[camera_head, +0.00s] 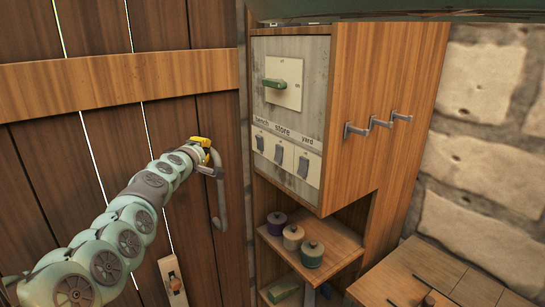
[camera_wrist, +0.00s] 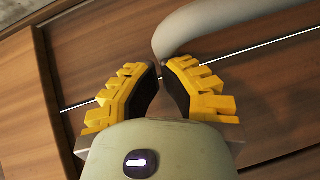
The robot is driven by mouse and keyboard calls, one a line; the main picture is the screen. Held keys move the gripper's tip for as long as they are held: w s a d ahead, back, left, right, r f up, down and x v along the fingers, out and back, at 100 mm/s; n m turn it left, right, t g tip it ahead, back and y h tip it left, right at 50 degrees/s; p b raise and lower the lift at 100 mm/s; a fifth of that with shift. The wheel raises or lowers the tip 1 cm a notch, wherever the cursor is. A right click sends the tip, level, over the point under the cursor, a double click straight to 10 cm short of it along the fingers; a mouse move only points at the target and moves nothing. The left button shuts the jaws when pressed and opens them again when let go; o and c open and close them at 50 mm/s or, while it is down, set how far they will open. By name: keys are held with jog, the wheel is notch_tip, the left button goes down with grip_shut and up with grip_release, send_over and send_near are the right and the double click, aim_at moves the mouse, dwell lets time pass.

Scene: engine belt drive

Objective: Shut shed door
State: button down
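The shed door (camera_head: 188,125) fills the left of the head view, with dark planks and a lighter crossbar (camera_head: 120,82). I cannot tell whether it is fully closed. Its grey curved handle (camera_head: 219,200) is near the door's right edge. My gripper (camera_head: 205,146), with yellow fingers, is at the top end of the handle. In the wrist view, the handle (camera_wrist: 225,28) bends down just beyond the fingertips, partly behind the right finger. The fingers (camera_wrist: 159,72) stand apart with a narrow gap at the tips. Whether they touch the handle is unclear.
Right of the door is a wooden cabinet (camera_head: 375,110) with a switch panel (camera_head: 290,115) and metal hooks (camera_head: 378,124). Several spools stand on its shelf (camera_head: 330,247). A wooden surface (camera_head: 425,275) is at the lower right, against a stone wall (camera_head: 485,195).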

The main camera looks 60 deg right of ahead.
dwell(0.8)
jog(key=w+a+b+v, duration=0.1)
jog(key=w+v, duration=0.1)
jog(key=v, duration=1)
jog(key=shift+a+r, duration=0.25)
jog(key=shift+a, duration=0.1)
dwell(0.3)
jog(key=shift+w, duration=0.1)
